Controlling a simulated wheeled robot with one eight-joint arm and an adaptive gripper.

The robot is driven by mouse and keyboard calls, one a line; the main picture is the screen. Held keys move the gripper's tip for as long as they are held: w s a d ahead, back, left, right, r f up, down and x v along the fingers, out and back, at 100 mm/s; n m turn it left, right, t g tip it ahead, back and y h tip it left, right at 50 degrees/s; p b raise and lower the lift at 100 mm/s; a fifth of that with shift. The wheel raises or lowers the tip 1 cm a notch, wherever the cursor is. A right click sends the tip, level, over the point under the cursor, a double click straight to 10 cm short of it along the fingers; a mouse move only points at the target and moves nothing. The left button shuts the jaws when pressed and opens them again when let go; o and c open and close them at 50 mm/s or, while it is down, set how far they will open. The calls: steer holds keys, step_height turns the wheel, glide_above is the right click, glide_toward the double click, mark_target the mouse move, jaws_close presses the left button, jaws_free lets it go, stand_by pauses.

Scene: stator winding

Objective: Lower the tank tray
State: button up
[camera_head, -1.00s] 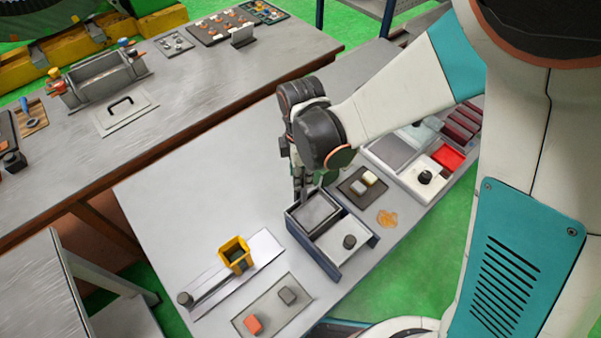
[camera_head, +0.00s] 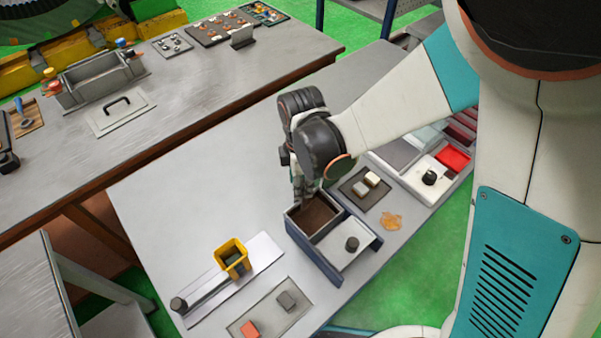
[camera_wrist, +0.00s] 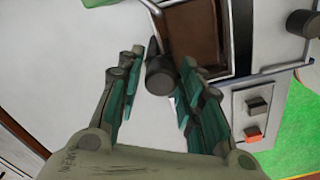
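The dark blue tank (camera_head: 309,254) stands on the near bench, and its left compartment shows a brown inside (camera_head: 316,215). No grey tray surface shows at its top. In the wrist view the brown inside (camera_wrist: 195,35) is at the top, with a dark knob (camera_wrist: 160,76) on a thin lever beside the tank wall. My gripper (camera_head: 298,196) is at the tank's far-left side, pointing down. In the wrist view its fingers (camera_wrist: 158,72) are apart, with the knob between their tips. A gap shows on the left of the knob; the right finger is close to it.
A light panel with a dark knob (camera_head: 351,244) covers the tank's right part. A yellow square holder (camera_head: 231,257) stands on a strip to the left. A dark mat with two blocks (camera_head: 362,190) and an orange patch (camera_head: 391,221) lie to the right. The bench's left part is clear.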

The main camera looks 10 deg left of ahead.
steer(key=shift+o, duration=0.2)
steer(key=shift+r, duration=0.15)
steer(key=shift+r+p, duration=1.8)
steer(key=shift+r, duration=1.15)
